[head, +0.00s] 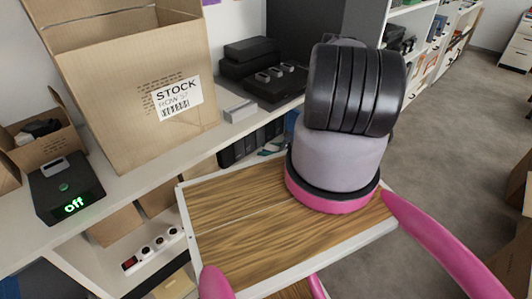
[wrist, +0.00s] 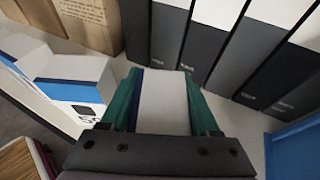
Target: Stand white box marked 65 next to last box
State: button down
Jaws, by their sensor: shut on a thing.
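In the wrist view my gripper (wrist: 162,88) has its green fingers on both sides of a white box (wrist: 163,108) with a blue edge along its left. The gripper is shut on this box. No number shows on its visible face. To its left, apart from it, stands another white box (wrist: 75,78) with blue sides and a black mark on its front, which I cannot fully read. In the head view my gripper and the held box are hidden.
Dark and grey binders (wrist: 215,45) stand in a row just beyond and right of the held box. A brown carton (wrist: 90,20) is at the back left, and a blue thing (wrist: 295,150) at the right. In the head view, a STOCK carton (head: 135,90) stands on the white counter.

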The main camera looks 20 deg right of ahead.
jog(key=shift+f, duration=0.7)
jog(key=shift+f, duration=0.15)
jog(key=shift+c, duration=0.6)
grip_release()
jog(key=shift+d+r, duration=0.15)
jog(key=shift+r, duration=0.05)
jog(key=v, duration=1.1)
jog(key=shift+s+d, duration=0.15)
jog(key=shift+s, duration=0.2)
